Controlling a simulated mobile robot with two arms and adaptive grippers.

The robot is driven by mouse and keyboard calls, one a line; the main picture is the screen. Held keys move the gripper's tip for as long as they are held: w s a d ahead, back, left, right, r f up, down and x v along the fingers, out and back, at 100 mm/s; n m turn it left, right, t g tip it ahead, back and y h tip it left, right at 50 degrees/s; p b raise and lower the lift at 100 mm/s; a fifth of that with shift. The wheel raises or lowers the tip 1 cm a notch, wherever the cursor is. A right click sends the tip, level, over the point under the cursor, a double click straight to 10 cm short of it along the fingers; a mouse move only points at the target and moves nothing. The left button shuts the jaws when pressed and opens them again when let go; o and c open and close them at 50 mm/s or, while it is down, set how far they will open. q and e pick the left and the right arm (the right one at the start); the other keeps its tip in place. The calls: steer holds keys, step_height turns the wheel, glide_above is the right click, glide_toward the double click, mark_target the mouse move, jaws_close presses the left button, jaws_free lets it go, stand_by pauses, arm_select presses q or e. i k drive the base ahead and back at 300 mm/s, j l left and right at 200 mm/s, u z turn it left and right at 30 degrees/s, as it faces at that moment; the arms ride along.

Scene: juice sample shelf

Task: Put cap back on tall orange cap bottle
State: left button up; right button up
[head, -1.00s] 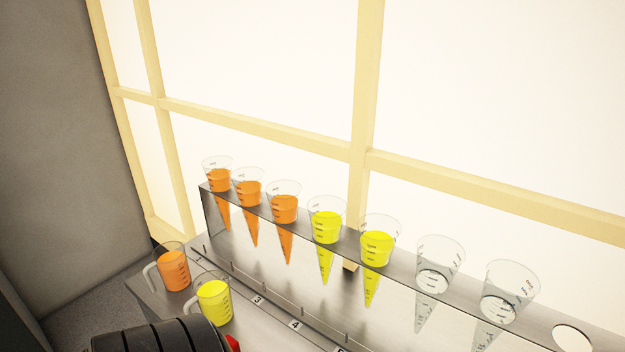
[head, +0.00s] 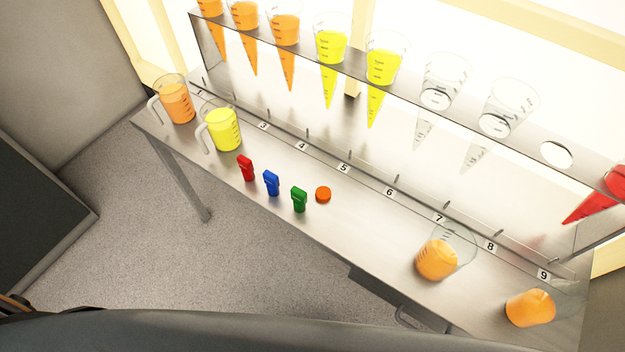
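A small round orange cap (head: 323,194) lies on the steel table, just right of the green clip-like piece. I cannot make out a tall bottle that clearly matches the cap. Neither of my grippers is in view.
A steel rack (head: 410,88) holds several cones of orange, yellow, clear and red. An orange jug (head: 176,103) and a yellow jug (head: 224,130) stand at the table's left. Red (head: 245,168), blue (head: 271,183) and green (head: 299,199) pieces stand mid-table.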

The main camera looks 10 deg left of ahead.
mark_target(557, 299)
steer(key=z, duration=1.9)
steer(key=k+j, duration=0.15)
steer(key=k, duration=0.45)
steer(key=k+j, duration=0.2)
steer(key=k, duration=0.45)
steer(key=z, duration=0.05)
